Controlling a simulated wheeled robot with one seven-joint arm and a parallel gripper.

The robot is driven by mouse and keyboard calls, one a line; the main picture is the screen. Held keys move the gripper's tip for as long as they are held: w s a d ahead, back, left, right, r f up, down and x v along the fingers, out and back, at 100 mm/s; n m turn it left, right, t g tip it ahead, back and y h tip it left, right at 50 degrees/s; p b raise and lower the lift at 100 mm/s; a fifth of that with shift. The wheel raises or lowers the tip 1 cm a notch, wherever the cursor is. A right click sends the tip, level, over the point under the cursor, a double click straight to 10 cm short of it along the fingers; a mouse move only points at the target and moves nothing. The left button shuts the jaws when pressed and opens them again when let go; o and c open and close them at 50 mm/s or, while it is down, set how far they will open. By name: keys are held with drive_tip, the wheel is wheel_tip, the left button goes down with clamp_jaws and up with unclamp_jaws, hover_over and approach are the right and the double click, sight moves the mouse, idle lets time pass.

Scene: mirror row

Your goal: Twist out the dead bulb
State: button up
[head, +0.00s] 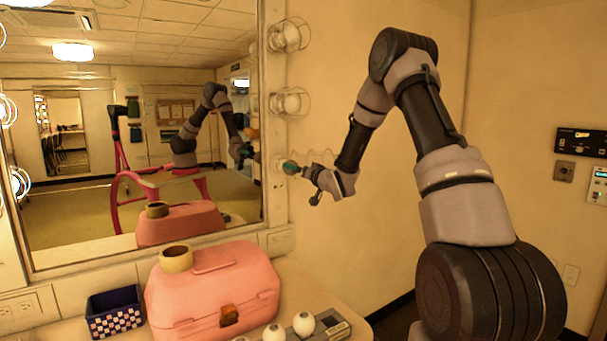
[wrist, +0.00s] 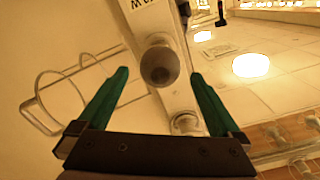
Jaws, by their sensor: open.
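A dull grey, unlit bulb (wrist: 160,66) sits in the fixture strip in the wrist view, between and beyond my fingertips. My gripper (wrist: 160,75) is open, its two teal fingers apart on either side of the bulb, with nothing held. In the head view my gripper (head: 291,167) is at the mirror's right edge, at the lowest bulb position on that side. The bulb there is hidden behind the fingers. A wire guard (wrist: 45,105) stands out to the left of the bulb in the wrist view. I cannot tell whether the fingers touch the bulb.
Two caged bulbs, an upper (head: 285,37) and a lower one (head: 289,102), are above my gripper. White bulbs (head: 304,323) stand in a grey holder (head: 334,324) on the counter. A pink case (head: 212,295) bears a tape roll (head: 176,259); a blue checked basket (head: 115,313) is beside it.

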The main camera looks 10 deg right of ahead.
drive_tip(key=shift+x, duration=2.6)
drive_tip(key=c, duration=1.1)
